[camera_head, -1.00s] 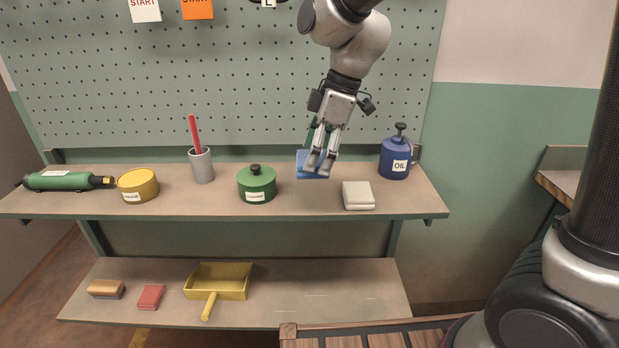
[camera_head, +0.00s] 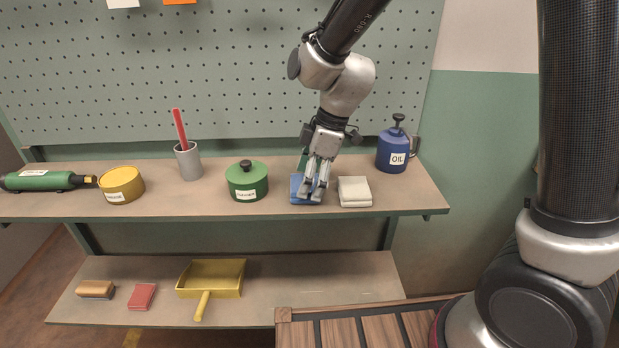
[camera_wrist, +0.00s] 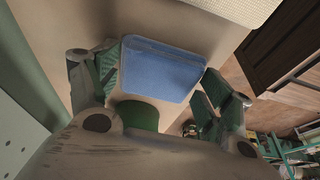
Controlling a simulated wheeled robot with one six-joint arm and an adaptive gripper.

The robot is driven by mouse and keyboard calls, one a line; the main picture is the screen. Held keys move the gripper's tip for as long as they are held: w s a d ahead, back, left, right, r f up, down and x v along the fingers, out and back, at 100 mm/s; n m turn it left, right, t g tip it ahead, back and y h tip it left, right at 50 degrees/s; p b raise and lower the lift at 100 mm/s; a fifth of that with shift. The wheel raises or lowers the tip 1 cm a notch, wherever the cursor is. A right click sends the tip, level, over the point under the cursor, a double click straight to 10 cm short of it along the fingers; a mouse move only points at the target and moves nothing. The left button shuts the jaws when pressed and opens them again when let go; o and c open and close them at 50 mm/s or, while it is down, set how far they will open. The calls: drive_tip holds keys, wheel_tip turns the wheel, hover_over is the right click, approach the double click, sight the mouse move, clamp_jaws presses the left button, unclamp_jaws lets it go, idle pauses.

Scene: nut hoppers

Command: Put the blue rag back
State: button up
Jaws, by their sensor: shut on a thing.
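The blue rag (camera_head: 297,187) is a flat folded block on the upper shelf's right half, low at the shelf surface; I cannot tell if it rests fully on it. It lies just left of a folded whitish cloth (camera_head: 354,191), close beside it. My gripper (camera_head: 313,193) points down from above and is shut on the blue rag. In the wrist view the rag (camera_wrist: 160,72) sits between the two fingers of my gripper (camera_wrist: 160,80), flat to the shelf top. The fingers hide part of the rag in the head view.
On the upper shelf (camera_head: 220,204) stand a green lidded pot (camera_head: 247,184), a grey cup (camera_head: 188,163) with a red stick, a yellow tin (camera_head: 121,186), a green cylinder (camera_head: 42,181) and a blue oil can (camera_head: 392,155). The lower shelf (camera_head: 290,290) holds a yellow dustpan (camera_head: 212,277), a brush and a red block.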

drive_tip(key=o, duration=0.9)
drive_tip(key=shift+f, duration=0.1)
drive_tip(key=shift+o, duration=0.2)
drive_tip(key=v, duration=1.2)
drive_tip(key=s+d+r+m+t, duration=0.1)
drive_tip(key=s+d+r+m, duration=0.15)
drive_tip(key=d, duration=0.25)
drive_tip(key=s+d+r+m+t+h, duration=0.1)
drive_tip(key=d+m, duration=0.2)
drive_tip(key=d, duration=0.3)
drive_tip(key=s+d+r+m, duration=0.2)
drive_tip(key=d+m, duration=0.1)
drive_tip(key=d, duration=0.2)
drive_tip(key=s+d+m+t+h, duration=0.2)
drive_tip(key=s+d+m, duration=0.7)
drive_tip(key=s+d, duration=0.2)
drive_tip(key=shift+d+f, duration=0.35)
drive_tip(key=shift+d, duration=0.35)
